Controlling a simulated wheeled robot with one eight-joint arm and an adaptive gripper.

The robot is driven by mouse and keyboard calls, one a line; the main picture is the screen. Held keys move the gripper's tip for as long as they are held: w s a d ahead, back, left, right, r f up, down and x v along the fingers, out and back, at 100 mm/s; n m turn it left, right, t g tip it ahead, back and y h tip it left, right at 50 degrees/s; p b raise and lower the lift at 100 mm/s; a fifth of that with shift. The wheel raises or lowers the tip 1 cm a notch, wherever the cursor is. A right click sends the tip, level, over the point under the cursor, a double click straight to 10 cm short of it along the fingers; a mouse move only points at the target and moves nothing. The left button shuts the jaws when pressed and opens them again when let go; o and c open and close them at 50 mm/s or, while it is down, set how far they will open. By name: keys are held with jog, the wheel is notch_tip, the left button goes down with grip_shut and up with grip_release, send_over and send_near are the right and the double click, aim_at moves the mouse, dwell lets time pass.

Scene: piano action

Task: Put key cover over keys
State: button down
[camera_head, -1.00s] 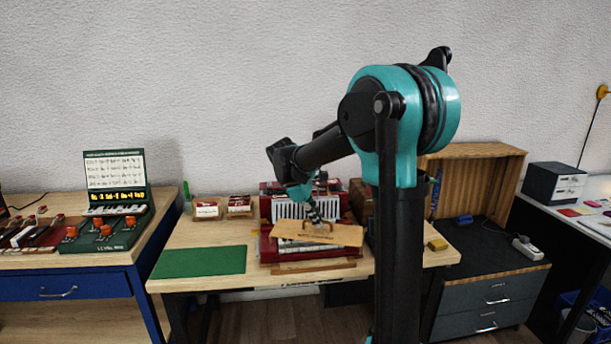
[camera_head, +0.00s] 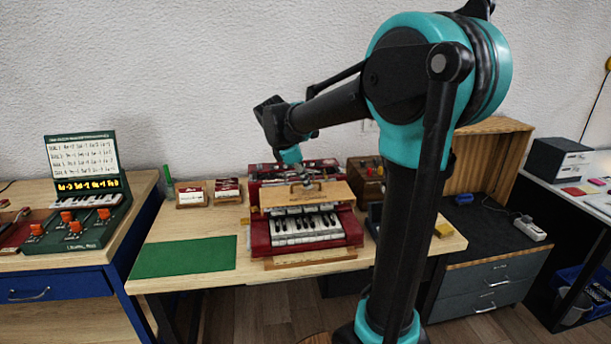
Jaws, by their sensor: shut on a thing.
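The key cover (camera_head: 330,193) is a light wooden board with a handle on top. My gripper (camera_head: 301,184) is shut on the handle and holds the cover over the back part of the red piano action model (camera_head: 258,230). The white and black keys (camera_head: 304,228) show in front of the cover's lower edge. The cover hides what lies behind the keys. I cannot tell whether the cover touches the model.
A green mat (camera_head: 185,257) lies to the left on the wooden table (camera_head: 166,231). Small label boxes (camera_head: 192,195) stand behind it. A brown box (camera_head: 366,178) stands right of the model. A yellow block (camera_head: 444,230) lies near the table's right edge.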

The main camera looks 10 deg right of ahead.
aim_at(299, 196)
jog(key=shift+f, duration=4.6)
jog(key=shift+f, duration=0.5)
jog(key=c, duration=1.6)
grip_release()
jog(key=v, duration=1.1)
jog(key=shift+r, duration=0.25)
jog(key=shift+s, duration=0.2)
jog(key=s+d+f+m+y, duration=0.1)
jog(key=s+d+f+m, duration=0.1)
jog(key=s+f+m, duration=0.4)
jog(key=s+d+f+m+t+y, duration=0.1)
jog(key=s+d+f+m+y, duration=0.1)
jog(key=s+f+m, duration=0.3)
jog(key=s+d+f+m+t+y, duration=0.1)
jog(key=s+d+f+m, duration=0.3)
jog(key=s+f+m, duration=0.2)
jog(key=shift+s+d+f+m+y, duration=0.15)
jog(key=shift+s+f, duration=0.2)
jog(key=shift+s, duration=0.3)
jog(key=shift+s+d+f+m+y, duration=0.15)
jog(key=shift+s+f, duration=0.15)
jog(key=shift+s, duration=0.35)
